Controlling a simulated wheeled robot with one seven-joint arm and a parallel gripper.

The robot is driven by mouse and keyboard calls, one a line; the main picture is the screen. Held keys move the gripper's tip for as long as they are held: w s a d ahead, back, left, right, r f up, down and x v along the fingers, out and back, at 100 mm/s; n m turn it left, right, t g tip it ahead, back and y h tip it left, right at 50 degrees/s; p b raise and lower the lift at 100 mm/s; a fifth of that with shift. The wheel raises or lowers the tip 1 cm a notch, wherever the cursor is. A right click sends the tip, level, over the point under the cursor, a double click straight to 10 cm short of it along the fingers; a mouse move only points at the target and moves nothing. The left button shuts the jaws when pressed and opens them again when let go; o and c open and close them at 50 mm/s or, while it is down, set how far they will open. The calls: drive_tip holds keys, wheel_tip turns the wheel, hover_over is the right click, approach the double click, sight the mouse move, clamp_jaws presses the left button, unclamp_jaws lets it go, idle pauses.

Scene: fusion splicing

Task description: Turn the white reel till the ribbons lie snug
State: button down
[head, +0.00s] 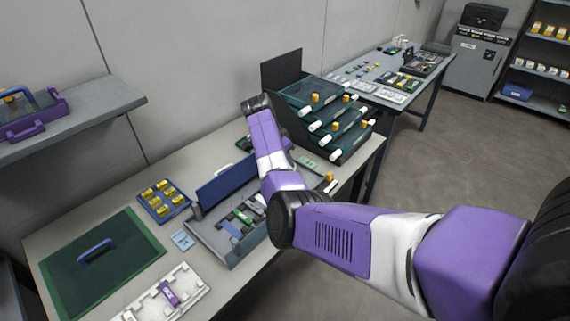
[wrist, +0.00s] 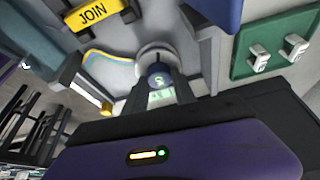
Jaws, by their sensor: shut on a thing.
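The white reel (wrist: 153,50) shows in the upper middle of the wrist view, just beyond my gripper. My gripper (wrist: 160,84) is shut on it, with a dark finger at each side of a blue hub that bears a pale green mark. Yellow and blue ribbons (wrist: 108,56) run from the left towards the reel in a curve. How snug they lie at the reel cannot be told, as my fingers cover its near side. In the head view my arm hides the gripper and the reel.
A yellow JOIN label (wrist: 92,13) sits above the ribbons. A green board (wrist: 248,65) with white clips is at right.

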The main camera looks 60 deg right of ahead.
drive_tip(key=shift+m, duration=0.3)
drive_tip(key=c, duration=1)
unclamp_jaws()
drive_tip(key=v, duration=0.7)
drive_tip(key=shift+w+a+r+b, duration=0.1)
drive_tip(key=shift+r+b, duration=0.3)
